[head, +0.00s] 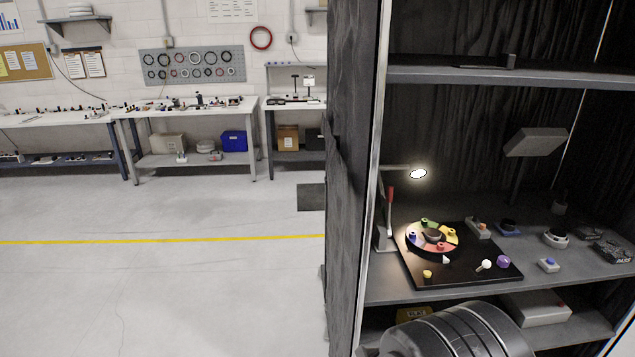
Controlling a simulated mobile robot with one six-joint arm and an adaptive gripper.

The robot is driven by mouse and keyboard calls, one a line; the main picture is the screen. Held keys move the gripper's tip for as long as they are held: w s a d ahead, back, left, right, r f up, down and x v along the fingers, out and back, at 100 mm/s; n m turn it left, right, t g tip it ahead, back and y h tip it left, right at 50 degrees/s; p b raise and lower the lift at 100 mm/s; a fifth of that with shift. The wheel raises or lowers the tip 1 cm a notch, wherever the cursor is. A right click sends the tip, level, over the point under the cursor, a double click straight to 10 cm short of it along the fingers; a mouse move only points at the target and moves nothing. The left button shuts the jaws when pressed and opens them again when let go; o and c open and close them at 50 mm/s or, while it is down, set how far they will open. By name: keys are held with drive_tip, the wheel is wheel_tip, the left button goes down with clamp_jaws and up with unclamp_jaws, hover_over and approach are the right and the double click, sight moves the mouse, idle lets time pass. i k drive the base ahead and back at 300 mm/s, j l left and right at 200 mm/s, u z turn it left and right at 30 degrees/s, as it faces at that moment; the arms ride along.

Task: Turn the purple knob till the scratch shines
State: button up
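The purple knob (503,262) sits at the right side of a black board (460,282) on the middle shelf of a dark cabinet. A round disc with coloured segments (432,240) and small coloured knobs lies on the board's left part. A white ball-shaped piece (486,265) is just left of the purple knob. A yellow knob (427,274) is near the board's front. A lit lamp (418,174) hangs above the disc. I cannot make out a scratch. My gripper is not in view.
A red-handled lever (390,198) stands left of the disc. A grey panel on a post (536,142) stands behind, right. The cabinet's side wall (355,180) bounds the left; open floor lies beyond.

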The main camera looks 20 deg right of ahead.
sight(503, 262)
drive_tip(key=z, duration=1.3)
